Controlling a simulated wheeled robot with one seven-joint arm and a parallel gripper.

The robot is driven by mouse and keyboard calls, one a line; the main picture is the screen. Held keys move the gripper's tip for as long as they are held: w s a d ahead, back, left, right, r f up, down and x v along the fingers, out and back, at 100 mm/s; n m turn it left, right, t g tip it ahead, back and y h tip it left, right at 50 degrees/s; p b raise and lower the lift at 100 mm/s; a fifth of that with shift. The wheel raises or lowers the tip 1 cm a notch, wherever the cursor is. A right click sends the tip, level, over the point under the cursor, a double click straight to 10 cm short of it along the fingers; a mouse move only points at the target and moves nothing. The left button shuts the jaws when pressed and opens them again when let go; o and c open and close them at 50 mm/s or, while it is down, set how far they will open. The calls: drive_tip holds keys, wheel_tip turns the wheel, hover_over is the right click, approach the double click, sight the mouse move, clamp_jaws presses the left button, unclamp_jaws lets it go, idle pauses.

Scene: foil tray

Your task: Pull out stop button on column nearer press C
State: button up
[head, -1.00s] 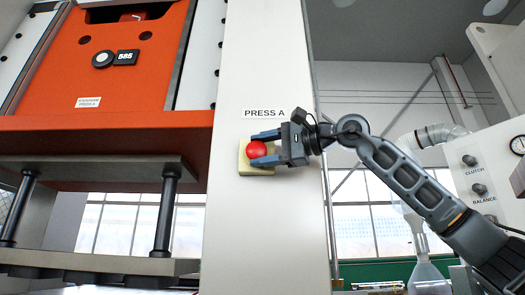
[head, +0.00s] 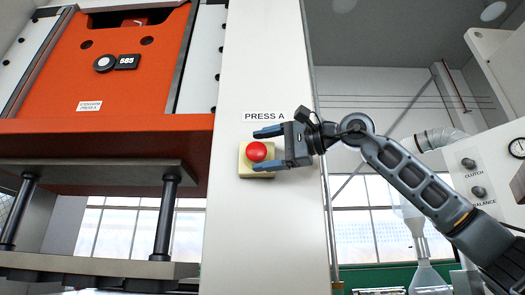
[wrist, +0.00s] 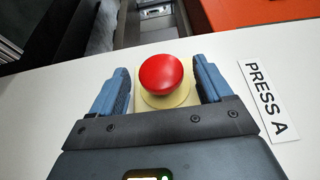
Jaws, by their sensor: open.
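A red mushroom stop button (head: 257,151) sits on a pale yellow square box (head: 246,171) on a white column (head: 275,230). The label above it (head: 264,116) reads PRESS A. My gripper (head: 268,148) is at the button from the right, fingers apart, one above and one below the red head. In the wrist view the red button (wrist: 166,78) lies between the two blue fingers, with a gap on each side. No finger appears to touch it. No label reading press C shows in these views.
An orange press (head: 110,75) with dark posts stands left of the column. On the right is a white machine panel (head: 487,165) with knobs marked CLUTCH and BALANCE and a gauge. The column face below the button is clear.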

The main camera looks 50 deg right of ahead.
drive_tip(key=v, duration=0.7)
drive_tip(key=shift+b, duration=0.3)
drive_tip(key=shift+s, duration=0.15)
